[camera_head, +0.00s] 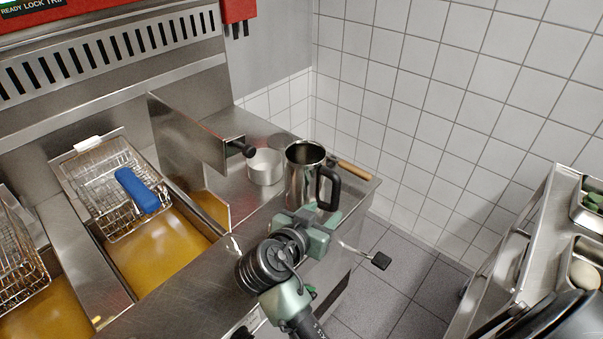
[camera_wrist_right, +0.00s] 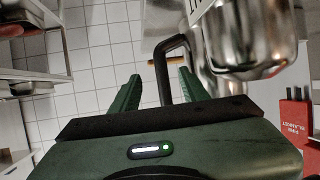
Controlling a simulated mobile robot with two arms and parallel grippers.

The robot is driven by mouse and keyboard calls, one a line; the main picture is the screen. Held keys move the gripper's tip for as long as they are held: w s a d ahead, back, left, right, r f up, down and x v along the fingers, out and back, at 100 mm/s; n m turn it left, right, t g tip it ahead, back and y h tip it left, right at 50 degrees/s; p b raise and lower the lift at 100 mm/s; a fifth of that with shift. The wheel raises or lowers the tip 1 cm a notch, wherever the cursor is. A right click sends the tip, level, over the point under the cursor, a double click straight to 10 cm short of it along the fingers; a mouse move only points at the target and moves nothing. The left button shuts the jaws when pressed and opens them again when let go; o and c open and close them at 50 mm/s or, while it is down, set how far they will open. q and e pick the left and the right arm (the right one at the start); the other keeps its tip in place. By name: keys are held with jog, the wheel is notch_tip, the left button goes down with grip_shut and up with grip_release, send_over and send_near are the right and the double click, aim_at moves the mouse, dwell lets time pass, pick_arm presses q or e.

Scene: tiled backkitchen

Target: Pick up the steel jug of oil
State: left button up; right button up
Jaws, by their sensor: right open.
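The steel jug (camera_head: 304,178) stands upright on the steel counter at the right end of the fryers. Its black handle (camera_head: 333,187) faces right, towards the aisle. Its contents are not clear. My right gripper (camera_head: 318,217) is open, just in front of the jug and low by its handle. In the right wrist view, the black handle (camera_wrist_right: 168,68) lies between the two open green fingers (camera_wrist_right: 158,90), with the shiny jug body (camera_wrist_right: 245,40) to the right. I cannot tell whether the fingers touch it. My left gripper is not in view.
A small steel pot (camera_head: 265,167) stands left of the jug. A wooden handle (camera_head: 355,170) lies behind it near the counter's right edge. Fryer baskets (camera_head: 105,185) and open oil (camera_head: 158,252) are at left. A steel side table (camera_head: 530,240) stands right, across a tiled floor gap.

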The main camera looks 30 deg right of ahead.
aim_at(333, 201)
jog(key=shift+w+d, duration=0.75)
jog(key=shift+w, duration=0.1)
jog(key=shift+w+d+f+p, duration=0.1)
jog(key=shift+d+p, duration=0.25)
jog(key=shift+p, duration=0.05)
jog(key=shift+d, duration=0.2)
jog(key=shift+r+p+x, duration=0.25)
jog(key=shift+p+x, duration=0.8)
jog(key=shift+x, duration=0.05)
jog(key=x, duration=0.2)
jog(key=shift+w+d+f, duration=0.15)
jog(key=shift+f, duration=0.15)
jog(key=shift+w+d+f, duration=0.1)
jog(key=shift+d+f, duration=0.05)
jog(key=c, duration=0.9)
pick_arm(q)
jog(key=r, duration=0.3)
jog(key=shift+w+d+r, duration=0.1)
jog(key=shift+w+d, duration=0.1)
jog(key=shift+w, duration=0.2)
pick_arm(e)
grip_shut()
